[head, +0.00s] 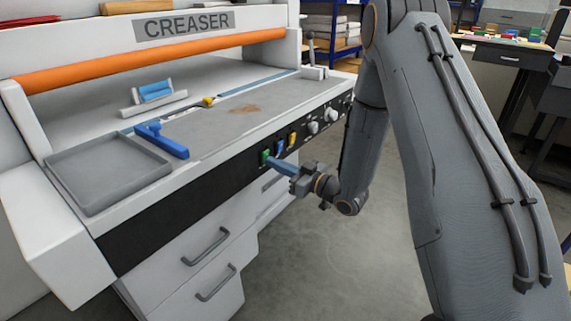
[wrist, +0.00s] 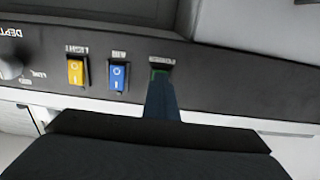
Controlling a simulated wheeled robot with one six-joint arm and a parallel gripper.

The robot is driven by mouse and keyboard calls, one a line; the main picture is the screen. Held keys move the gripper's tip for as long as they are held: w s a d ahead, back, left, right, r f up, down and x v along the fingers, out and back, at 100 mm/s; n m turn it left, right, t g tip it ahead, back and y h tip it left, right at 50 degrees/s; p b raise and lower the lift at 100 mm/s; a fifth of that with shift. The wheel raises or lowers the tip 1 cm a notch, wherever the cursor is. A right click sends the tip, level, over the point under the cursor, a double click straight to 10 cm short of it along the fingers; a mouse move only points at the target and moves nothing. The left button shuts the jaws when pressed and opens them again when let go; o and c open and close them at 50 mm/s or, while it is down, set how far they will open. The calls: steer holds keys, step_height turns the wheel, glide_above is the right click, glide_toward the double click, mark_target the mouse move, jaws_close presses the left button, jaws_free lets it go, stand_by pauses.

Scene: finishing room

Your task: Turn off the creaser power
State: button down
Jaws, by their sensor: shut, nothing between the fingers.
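The creaser (head: 188,25) is a white machine with its name on top and a black control strip along its front. A green rocker switch (head: 265,156) sits on that strip, left of a blue and a yellow one. My gripper (head: 270,161) is shut and empty, its fingertips right at the green switch. In the wrist view, the upside-down strip shows the green switch (wrist: 159,74) mostly hidden behind the blue-grey fingers of my gripper (wrist: 160,84). The label above it looks like POWER. I cannot tell whether the fingertips touch it or which way it is set.
The blue switch (wrist: 118,77), marked AIR, and the yellow switch (wrist: 76,71), marked LIGHT, are close beside it. Knobs (head: 313,127) lie further right. A grey tray (head: 108,172) and a blue tool (head: 163,140) lie on the bed. The floor (head: 310,245) in front is clear.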

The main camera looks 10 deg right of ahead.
steer(key=f+v, duration=0.2)
steer(key=v, duration=1.1)
steer(key=shift+s+d+f, duration=0.25)
steer(key=shift+d+f, duration=0.05)
steer(key=s+d+r+m+g+h+p, duration=0.25)
steer(key=d+m+g+h, duration=0.35)
steer(key=h, duration=0.5)
steer(key=s+a+r+m+g+h+p, duration=0.1)
steer(key=s+a+r+g, duration=0.1)
steer(key=s, duration=0.9)
steer(key=s+a+r+m+g+p, duration=0.2)
steer(key=s+r+g, duration=0.2)
steer(key=s+r, duration=0.3)
steer(key=s, duration=0.5)
steer(key=shift+s+g+h, duration=0.2)
steer(key=shift+g+h, duration=0.2)
